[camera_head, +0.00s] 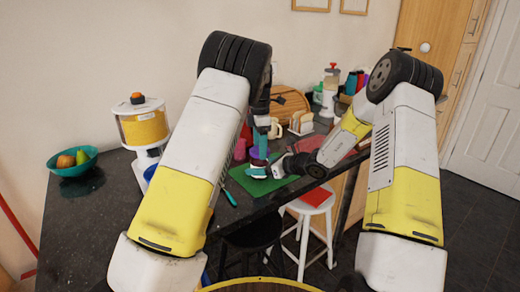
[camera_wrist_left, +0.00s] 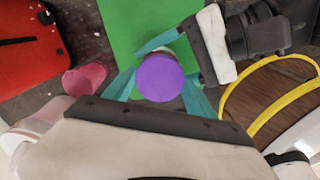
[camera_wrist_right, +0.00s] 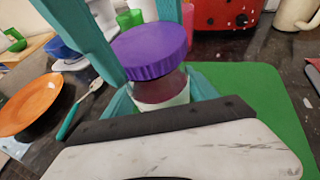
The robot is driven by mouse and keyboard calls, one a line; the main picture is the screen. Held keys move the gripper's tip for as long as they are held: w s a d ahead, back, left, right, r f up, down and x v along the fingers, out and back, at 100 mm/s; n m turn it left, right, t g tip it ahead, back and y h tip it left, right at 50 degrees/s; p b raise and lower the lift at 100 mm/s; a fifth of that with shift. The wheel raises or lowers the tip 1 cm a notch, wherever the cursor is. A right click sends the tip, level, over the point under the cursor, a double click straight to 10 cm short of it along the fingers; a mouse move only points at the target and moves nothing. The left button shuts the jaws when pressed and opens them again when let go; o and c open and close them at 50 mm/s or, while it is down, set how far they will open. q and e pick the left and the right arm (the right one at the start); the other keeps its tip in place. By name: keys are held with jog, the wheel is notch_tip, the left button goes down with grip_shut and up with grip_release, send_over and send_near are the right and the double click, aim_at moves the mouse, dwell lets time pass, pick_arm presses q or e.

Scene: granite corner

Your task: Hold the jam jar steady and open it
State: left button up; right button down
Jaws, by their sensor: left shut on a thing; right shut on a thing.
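The jam jar (camera_wrist_right: 160,92), dark red with a pale label, stands on the green mat (camera_wrist_right: 245,95) in the right wrist view. Its purple lid (camera_wrist_right: 150,52) is above the jar body and looks slightly off to the left; I cannot tell whether they touch all round. My left gripper (camera_wrist_left: 160,85) comes down from above, its teal fingers shut on the lid's sides. My right gripper (camera_wrist_right: 162,95) comes in low from the side, its teal fingers shut on the jar body. In the head view the lid (camera_head: 258,155) is partly hidden by the left gripper.
A red toaster-like appliance (camera_wrist_right: 228,12) stands behind the mat. An orange plate (camera_wrist_right: 28,105) and a teal-handled utensil (camera_wrist_right: 72,118) lie left of it. A pink cup (camera_wrist_left: 84,80) stands near the left gripper. Stools (camera_head: 312,198) stand before the dark counter (camera_head: 85,220).

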pick_arm(q)
jog(key=shift+r, duration=0.5)
jog(key=shift+r, duration=2)
pick_arm(e)
jog(key=shift+c, duration=0.9)
grip_release()
